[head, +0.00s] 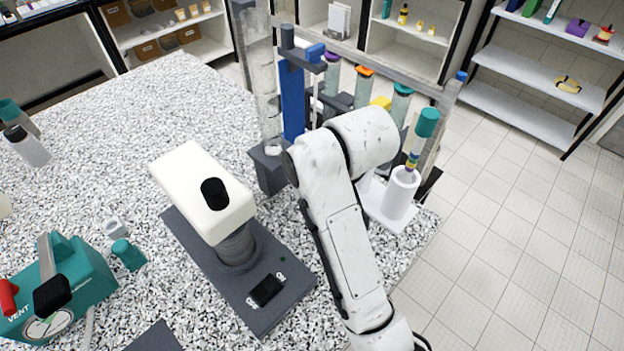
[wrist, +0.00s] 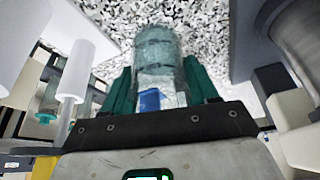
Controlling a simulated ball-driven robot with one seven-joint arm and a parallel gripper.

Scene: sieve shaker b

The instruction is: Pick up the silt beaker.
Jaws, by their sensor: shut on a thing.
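In the wrist view a clear, teal-tinted glass vessel (wrist: 157,48), which looks like the silt beaker, sits between the two teal fingers of my gripper (wrist: 160,80). The fingers are shut on its sides. A blue patch shows through or behind its lower part. I cannot make out its contents. The speckled counter shows beyond it, and I cannot tell whether the vessel touches it. In the head view my own white arm hides the gripper and this vessel.
A cream-headed machine (head: 205,190) on a dark base stands left of my arm. A blue column stand (head: 292,100) and a rack of coloured-cap tubes (head: 363,88) are behind it. A white cylinder (head: 401,193) stands right, near the counter edge.

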